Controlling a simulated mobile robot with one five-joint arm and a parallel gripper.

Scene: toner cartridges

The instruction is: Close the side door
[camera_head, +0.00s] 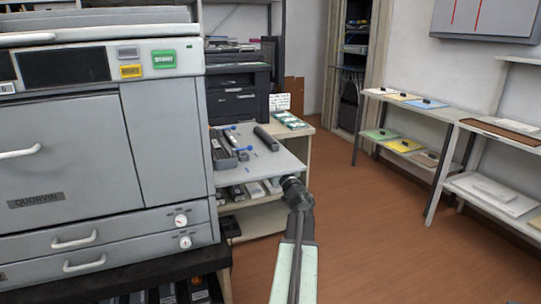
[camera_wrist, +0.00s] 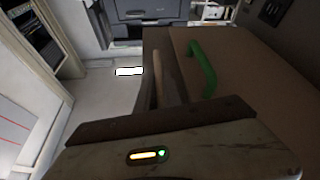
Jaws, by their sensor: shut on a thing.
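The side door (camera_head: 286,162) appears to be the light grey panel lying folded down, nearly level, at the right of the large grey printer (camera_head: 70,150). Dark parts and blue tabs show on its upper face. My gripper (camera_head: 292,183) is at the panel's outer front corner, shut on it as far as I can tell; its fingertips are hard to make out. In the wrist view a green handle (camera_wrist: 204,68) shows on a brown surface, beside a tan bar (camera_wrist: 158,72). The actual grip is not clear there.
A beige bench (camera_head: 311,145) with cartridges on its shelves stands behind and below the panel. A black printer (camera_head: 238,95) is farther back. Shelves (camera_head: 440,112) with coloured trays line the right wall. The brown floor (camera_head: 390,240) between is clear.

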